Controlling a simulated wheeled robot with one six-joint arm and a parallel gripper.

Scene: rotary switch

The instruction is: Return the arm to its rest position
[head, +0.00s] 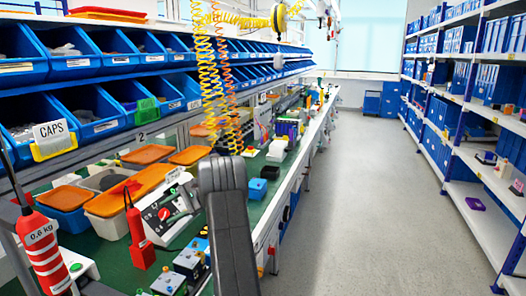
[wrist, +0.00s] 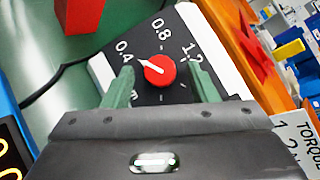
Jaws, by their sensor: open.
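In the wrist view my gripper (wrist: 160,70) shows two green fingers standing apart. They lie on either side of a round red knob (wrist: 162,75), with gaps visible between fingers and knob. Whether they are level with the knob or above it, I cannot tell. The knob sits on a black dial plate (wrist: 150,97) marked 0.4, 0.8 and 1.2; its white pointer is turned up-left, near 0.4. In the head view the switch box (head: 160,208) is on the green bench, left of my dark grey arm link. My gripper cannot be made out there.
A red torque tool (head: 138,240) stands just left of the switch box. Orange-lidded bins (head: 100,222) lie behind it. Yellow coiled hoses (head: 205,80) hang above the bench. Blue bins line the left rack. The grey aisle floor (head: 350,200) on the right is clear.

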